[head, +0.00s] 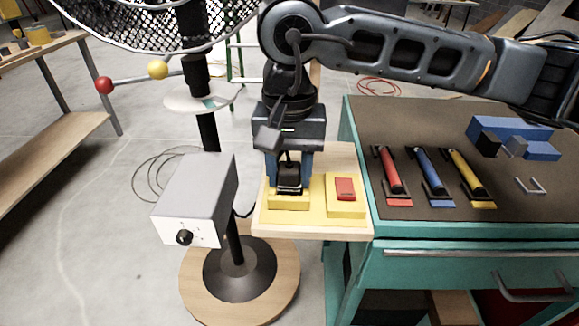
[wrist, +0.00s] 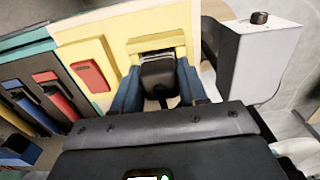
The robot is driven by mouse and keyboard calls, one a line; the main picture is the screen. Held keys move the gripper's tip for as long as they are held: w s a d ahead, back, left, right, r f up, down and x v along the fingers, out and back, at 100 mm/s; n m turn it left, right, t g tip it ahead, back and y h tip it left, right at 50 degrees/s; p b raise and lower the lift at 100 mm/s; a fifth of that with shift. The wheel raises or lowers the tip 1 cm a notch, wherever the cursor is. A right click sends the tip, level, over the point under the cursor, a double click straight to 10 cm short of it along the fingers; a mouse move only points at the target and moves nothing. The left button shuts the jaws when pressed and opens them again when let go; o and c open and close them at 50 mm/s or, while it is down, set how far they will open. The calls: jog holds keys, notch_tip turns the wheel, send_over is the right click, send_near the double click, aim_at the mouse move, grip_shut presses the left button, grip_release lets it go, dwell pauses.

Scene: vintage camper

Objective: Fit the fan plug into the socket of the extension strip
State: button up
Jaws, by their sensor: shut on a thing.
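The fan plug (head: 289,176) is a dark block held upright between the blue fingers of my gripper (head: 289,168). It also shows in the wrist view (wrist: 158,74). My gripper is shut on it and points down over the yellow socket block (head: 288,202) of the extension strip. The plug's lower end is at the socket block, right by its raised yellow rim (wrist: 155,43). The strip's red switch (head: 345,188) sits on a yellow block to the right, and in the wrist view (wrist: 90,75) to the left.
The fan's grey control box (head: 197,199) stands close left of the strip, above its round wooden base (head: 197,284). The fan cage (head: 150,22) is at upper left. A teal workbench (head: 450,243) with red, blue and yellow-handled tools adjoins on the right.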

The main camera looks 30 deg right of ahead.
aim_at(290, 166)
jog(key=shift+f+b, duration=0.2)
jog(key=shift+b, duration=0.15)
jog(key=o, duration=1.1)
jog(key=shift+r+p, duration=0.2)
jog(key=shift+p, duration=0.1)
jog(key=shift+r, duration=0.2)
notch_tip(290, 166, up, 12)
jog(key=shift+f, duration=0.2)
